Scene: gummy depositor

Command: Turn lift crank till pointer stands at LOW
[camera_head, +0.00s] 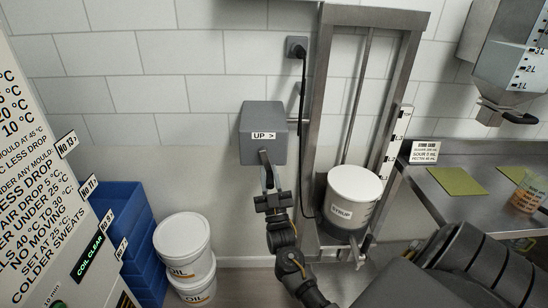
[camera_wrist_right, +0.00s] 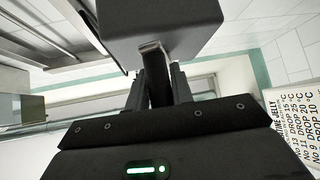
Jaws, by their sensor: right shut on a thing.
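The grey crank box (camera_head: 263,132) marked "UP >" is on the wall left of the steel lift frame (camera_head: 328,110). The lift crank (camera_head: 265,158) hangs down from the box. My right gripper (camera_head: 268,188) is below the box, shut on the crank's handle. In the right wrist view the dark handle (camera_wrist_right: 158,80) stands between the fingers (camera_wrist_right: 160,88), under the grey box (camera_wrist_right: 158,25). The white syrup bucket (camera_head: 352,190) sits low in the lift frame. A scale strip (camera_head: 398,140) with small labels is on the frame's right post. I cannot make out the pointer's mark. My left gripper is not in view.
White oil buckets (camera_head: 183,245) are stacked on the floor at left, beside blue crates (camera_head: 125,220). A steel table (camera_head: 460,155) with green mats stands right of the lift. A black cable (camera_head: 301,120) runs down between box and frame.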

